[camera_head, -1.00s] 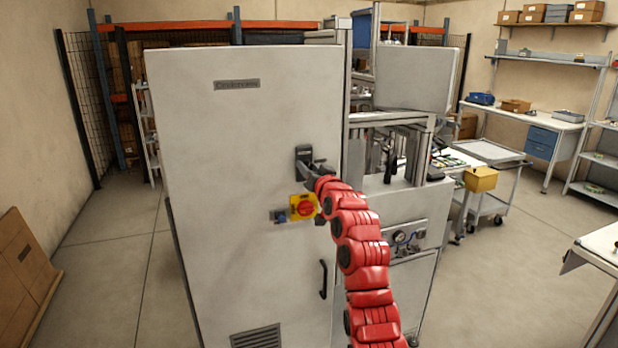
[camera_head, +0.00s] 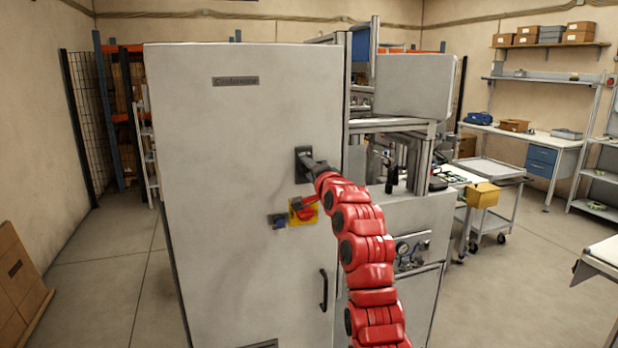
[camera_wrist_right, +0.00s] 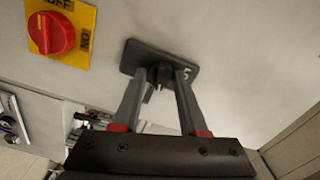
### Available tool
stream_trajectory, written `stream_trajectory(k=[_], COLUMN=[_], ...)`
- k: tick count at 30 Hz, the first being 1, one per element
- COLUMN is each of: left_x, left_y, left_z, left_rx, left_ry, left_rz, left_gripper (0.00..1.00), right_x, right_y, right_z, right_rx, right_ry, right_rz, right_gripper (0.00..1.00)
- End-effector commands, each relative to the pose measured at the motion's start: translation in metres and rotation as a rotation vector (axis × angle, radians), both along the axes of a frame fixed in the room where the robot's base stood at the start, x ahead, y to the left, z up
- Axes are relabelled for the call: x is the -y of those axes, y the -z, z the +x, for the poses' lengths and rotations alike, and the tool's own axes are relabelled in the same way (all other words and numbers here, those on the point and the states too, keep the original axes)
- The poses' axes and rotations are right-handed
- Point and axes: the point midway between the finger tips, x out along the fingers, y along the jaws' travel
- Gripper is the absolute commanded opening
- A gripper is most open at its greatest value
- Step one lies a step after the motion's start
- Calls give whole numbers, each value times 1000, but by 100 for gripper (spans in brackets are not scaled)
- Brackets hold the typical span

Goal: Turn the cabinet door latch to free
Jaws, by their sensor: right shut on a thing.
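The grey cabinet door (camera_head: 240,130) fills the middle of the head view and stands shut. Its latch is on a dark plate (camera_head: 303,160) near the door's right edge. The plate also shows in the right wrist view (camera_wrist_right: 180,62). My right gripper (camera_head: 309,166) is at the plate, shut on the latch handle (camera_wrist_right: 159,76), which shows between the fingertips in the wrist view (camera_wrist_right: 160,78). The fingers hide part of the handle, so its exact angle is hard to tell. My left gripper is out of view.
A red rotary switch on a yellow plate (camera_wrist_right: 58,32) sits close beside the latch, partly covered in the head view. A black door handle (camera_head: 323,290) is lower down. A machine frame (camera_head: 400,130) stands right of the cabinet. Floor at left (camera_head: 110,270) is clear.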

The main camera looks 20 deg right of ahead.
Motion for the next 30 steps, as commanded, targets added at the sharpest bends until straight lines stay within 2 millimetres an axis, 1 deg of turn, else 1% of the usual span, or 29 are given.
stream_trajectory(k=[1, 3, 12, 19, 30], left_x=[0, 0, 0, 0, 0], left_y=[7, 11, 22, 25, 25], left_z=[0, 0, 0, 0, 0], left_rx=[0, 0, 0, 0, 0], left_ry=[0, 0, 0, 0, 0], left_rz=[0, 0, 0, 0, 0], left_gripper=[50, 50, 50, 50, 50], right_x=[0, 0, -1, -1, 0], right_y=[5, 4, 2, 2, 2], right_z=[0, 0, 0, 0, 0], right_rx=[-4, -5, -9, -12, -12], right_ry=[0, 1, -2, 0, -1], right_rz=[37, 88, 249, 301, 311], right_gripper=[0, 0, 0, 0, 0])
